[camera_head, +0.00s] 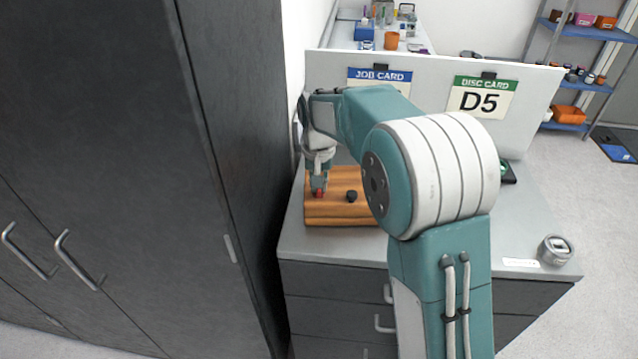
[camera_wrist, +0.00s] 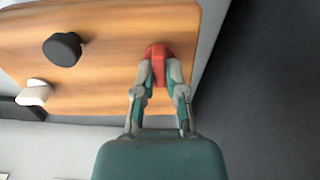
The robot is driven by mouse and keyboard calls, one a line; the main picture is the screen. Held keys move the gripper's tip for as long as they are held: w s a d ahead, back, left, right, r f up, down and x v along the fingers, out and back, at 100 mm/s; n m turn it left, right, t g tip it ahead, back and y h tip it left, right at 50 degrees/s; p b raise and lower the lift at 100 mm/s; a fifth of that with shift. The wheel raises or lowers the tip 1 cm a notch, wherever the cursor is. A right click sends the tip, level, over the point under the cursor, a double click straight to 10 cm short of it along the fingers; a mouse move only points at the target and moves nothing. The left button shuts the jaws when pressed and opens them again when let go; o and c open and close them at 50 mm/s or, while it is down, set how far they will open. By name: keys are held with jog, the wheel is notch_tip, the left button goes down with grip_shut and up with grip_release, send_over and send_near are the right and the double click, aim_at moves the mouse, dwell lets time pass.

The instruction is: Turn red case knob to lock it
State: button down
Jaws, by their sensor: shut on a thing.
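The red knob (camera_head: 319,193) sits on the left part of a wooden case (camera_head: 345,213) on the desk. In the wrist view the red knob (camera_wrist: 158,52) is between my fingertips, near the edge of the wooden surface (camera_wrist: 110,85). My gripper (camera_head: 319,184) points down from above and is shut on the red knob; it also shows in the wrist view (camera_wrist: 160,75). A black knob (camera_head: 351,196) stands to the right of the red one, and it also shows in the wrist view (camera_wrist: 62,49). My fingers hide part of the red knob.
A tall dark cabinet (camera_head: 120,150) stands close on the left. A white panel with a JOB CARD (camera_head: 379,76) and a DISC CARD reading D5 (camera_head: 481,98) rises behind the desk (camera_head: 525,215). A round grey object (camera_head: 556,250) lies at the desk's right corner. A white piece (camera_wrist: 35,92) lies beside the black knob.

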jog(key=shift+a, duration=0.15)
jog(key=c, duration=0.8)
grip_release()
jog(key=shift+o, duration=0.5)
jog(key=shift+a, duration=0.15)
notch_tip(320, 180, up, 12)
